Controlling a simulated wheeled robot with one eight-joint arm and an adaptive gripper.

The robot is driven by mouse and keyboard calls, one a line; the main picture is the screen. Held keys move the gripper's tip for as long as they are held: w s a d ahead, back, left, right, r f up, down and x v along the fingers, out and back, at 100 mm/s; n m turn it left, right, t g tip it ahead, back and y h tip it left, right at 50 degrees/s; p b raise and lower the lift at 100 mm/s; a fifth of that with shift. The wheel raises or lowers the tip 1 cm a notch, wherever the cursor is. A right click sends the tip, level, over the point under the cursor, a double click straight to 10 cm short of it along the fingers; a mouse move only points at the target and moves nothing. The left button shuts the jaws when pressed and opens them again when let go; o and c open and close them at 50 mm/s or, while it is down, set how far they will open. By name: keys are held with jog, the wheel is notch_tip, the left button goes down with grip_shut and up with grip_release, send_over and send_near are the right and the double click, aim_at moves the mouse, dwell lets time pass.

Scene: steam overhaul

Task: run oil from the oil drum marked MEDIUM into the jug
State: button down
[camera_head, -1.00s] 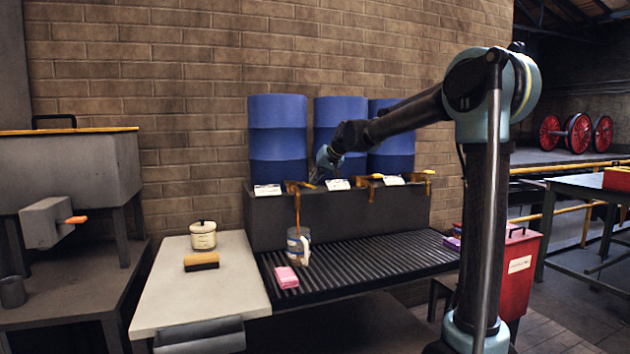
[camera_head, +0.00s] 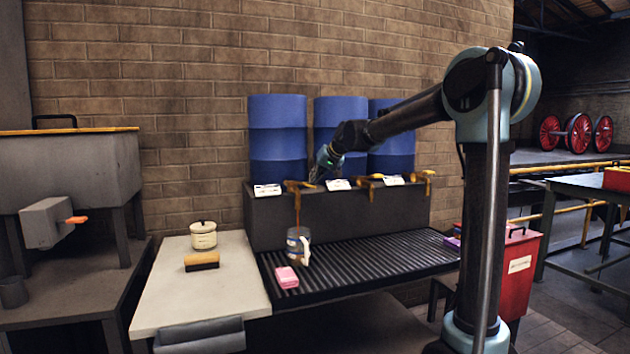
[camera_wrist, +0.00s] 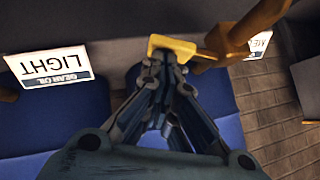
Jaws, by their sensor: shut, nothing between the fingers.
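My gripper (camera_head: 317,176) is shut and empty at the left tap (camera_head: 296,187). In the wrist view its closed fingertips (camera_wrist: 165,58) are at the tap's yellow lever (camera_wrist: 172,47), apparently touching it. A thin brown stream falls from this tap into the clear jug (camera_head: 299,240), which stands upright on the grate below. The oil level is too small to read. The left drum (camera_head: 277,140) is blue; its label (camera_head: 267,190) shows in the wrist view (camera_wrist: 260,44) as "ME", the rest hidden by the tap. The label (camera_wrist: 47,67) on the other side reads LIGHT, GEAR OIL.
Two more blue drums, the middle one (camera_head: 340,115) partly behind my arm, have their own taps. A pink block (camera_head: 286,277) lies on the ribbed grate (camera_head: 370,262). A pale side table (camera_head: 205,295) holds a lidded pot (camera_head: 203,235) and a brush (camera_head: 201,261).

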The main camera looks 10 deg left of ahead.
jog(key=shift+r, duration=0.8)
jog(key=shift+r, duration=0.45)
jog(key=a+r+v, duration=0.2)
jog(key=v, duration=1)
jog(key=shift+w, duration=0.15)
